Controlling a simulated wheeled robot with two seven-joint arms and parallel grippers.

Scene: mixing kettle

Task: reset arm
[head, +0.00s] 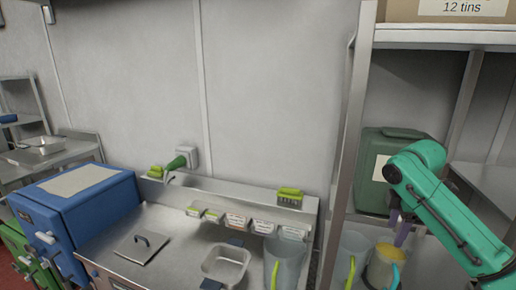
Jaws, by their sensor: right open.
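My right arm, teal with dark joints, comes in from the right. Its right gripper (398,222) points down in front of the shelf unit, above a jug with yellowish contents (383,268). The gripper is small and partly hidden by its own wrist; its jaws are open, and I see nothing held in them. A purplish piece shows at its lower end, and I cannot tell whether it touches the jug. My left arm and gripper are not in view.
A metal shelf unit (350,140) holds a green canister (375,180) and a carton (448,9). Clear jugs (286,262) stand at its left. A steel counter (185,240) bears a square pan (226,263). A blue box (80,205) stands at left.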

